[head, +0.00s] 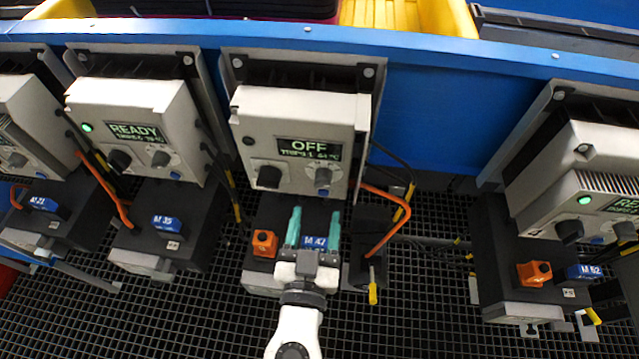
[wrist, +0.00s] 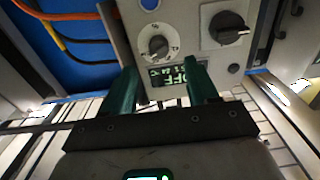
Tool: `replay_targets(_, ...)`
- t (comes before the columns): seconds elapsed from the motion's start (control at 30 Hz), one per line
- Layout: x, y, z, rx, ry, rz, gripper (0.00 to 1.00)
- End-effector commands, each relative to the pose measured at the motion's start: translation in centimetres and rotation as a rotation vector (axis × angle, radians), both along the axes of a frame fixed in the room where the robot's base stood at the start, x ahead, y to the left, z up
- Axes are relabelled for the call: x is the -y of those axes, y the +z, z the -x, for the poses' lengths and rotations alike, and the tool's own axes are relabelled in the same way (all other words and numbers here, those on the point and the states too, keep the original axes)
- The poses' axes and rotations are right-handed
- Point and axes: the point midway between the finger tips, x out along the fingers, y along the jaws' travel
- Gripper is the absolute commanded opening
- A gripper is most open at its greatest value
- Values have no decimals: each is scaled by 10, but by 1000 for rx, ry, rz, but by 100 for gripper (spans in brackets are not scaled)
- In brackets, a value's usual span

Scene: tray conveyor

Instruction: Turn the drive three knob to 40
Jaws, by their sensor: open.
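The third drive box from the left, a pale grey unit (head: 300,110), has a screen (head: 310,150) reading OFF above smaller text I cannot read surely. A large black knob (head: 268,177) sits at its lower left and a smaller grey dial knob (head: 322,177) under the screen. The wrist view shows the box inverted, with the dial knob (wrist: 155,46) beyond the fingertips and the black knob (wrist: 229,31) to the right. The dial's number is too small to read. My gripper (head: 315,220) is open and empty, its green fingers (wrist: 160,82) apart from both knobs.
Similar drives stand at the left, one (head: 135,125) reading READY, and another (head: 580,180) at the right. Below the OFF unit are a motor with a blue M 47 label (head: 315,243), an orange box (head: 264,243) and an orange cable (head: 385,222). The floor is black grating.

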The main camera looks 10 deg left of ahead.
Motion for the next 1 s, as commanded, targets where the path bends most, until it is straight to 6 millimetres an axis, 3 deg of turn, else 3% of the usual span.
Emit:
replay_targets(0.2,2,2,-41,0,-4,1,59)
replay_targets(0.4,3,1,-64,0,-3,2,59)
replay_targets(0.83,4,0,-72,-1,-2,1,58)
replay_targets(1.0,4,0,-72,-1,-2,1,42)
